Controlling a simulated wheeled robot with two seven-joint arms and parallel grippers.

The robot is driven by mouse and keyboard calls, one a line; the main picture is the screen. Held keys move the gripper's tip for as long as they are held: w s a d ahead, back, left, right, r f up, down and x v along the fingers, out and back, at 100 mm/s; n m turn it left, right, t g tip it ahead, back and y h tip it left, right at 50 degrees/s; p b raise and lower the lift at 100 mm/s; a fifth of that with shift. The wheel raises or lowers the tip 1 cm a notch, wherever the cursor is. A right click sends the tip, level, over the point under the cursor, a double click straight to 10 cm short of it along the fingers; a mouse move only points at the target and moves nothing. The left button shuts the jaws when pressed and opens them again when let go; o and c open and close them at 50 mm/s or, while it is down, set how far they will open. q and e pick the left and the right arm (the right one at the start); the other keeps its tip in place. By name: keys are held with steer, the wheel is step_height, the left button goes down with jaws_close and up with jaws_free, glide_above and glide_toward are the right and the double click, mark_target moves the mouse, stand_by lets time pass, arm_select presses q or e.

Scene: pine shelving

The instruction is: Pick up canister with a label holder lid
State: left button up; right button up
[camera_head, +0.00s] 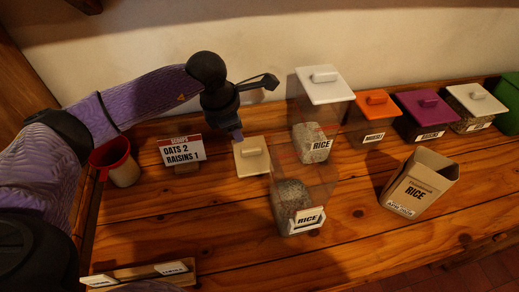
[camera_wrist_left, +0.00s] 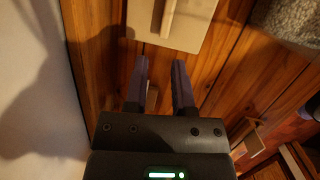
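A clear canister (camera_head: 303,190) with rice and a RICE label holder on its front stands at the middle of the table, with no lid on it. A beige lid (camera_head: 252,168) with a raised handle lies flat on the wood left of it. The lid also shows at the top of the left wrist view (camera_wrist_left: 190,28). My left gripper (camera_head: 238,135) hangs just behind the lid in the head view. In the left wrist view (camera_wrist_left: 160,62) its two fingers are apart with nothing between them, short of the lid. My right gripper is not in view.
A white-lidded RICE canister (camera_head: 323,118) stands behind. Canisters with orange (camera_head: 374,102), purple (camera_head: 424,104) and white lids line the wall. An open rice carton (camera_head: 420,185) stands right. A sign (camera_head: 181,150) and red mug (camera_head: 118,162) stand left. The front wood is mostly clear.

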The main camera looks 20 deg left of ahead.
mark_target(251, 149)
arm_select(q)
steer(key=f, duration=0.2)
steer(key=shift+d+f, duration=0.25)
steer(key=shift+f, duration=0.15)
steer(key=f, duration=0.1)
steer(key=w+d+f+b, duration=0.1)
steer(key=f, duration=0.1)
steer(key=w+f, duration=0.1)
steer(key=shift+d+f+b, duration=0.15)
steer(key=shift+d+b, duration=0.15)
steer(key=shift+b, duration=0.1)
steer(key=shift+w+f, duration=0.1)
steer(key=shift+f, duration=0.25)
jaws_close()
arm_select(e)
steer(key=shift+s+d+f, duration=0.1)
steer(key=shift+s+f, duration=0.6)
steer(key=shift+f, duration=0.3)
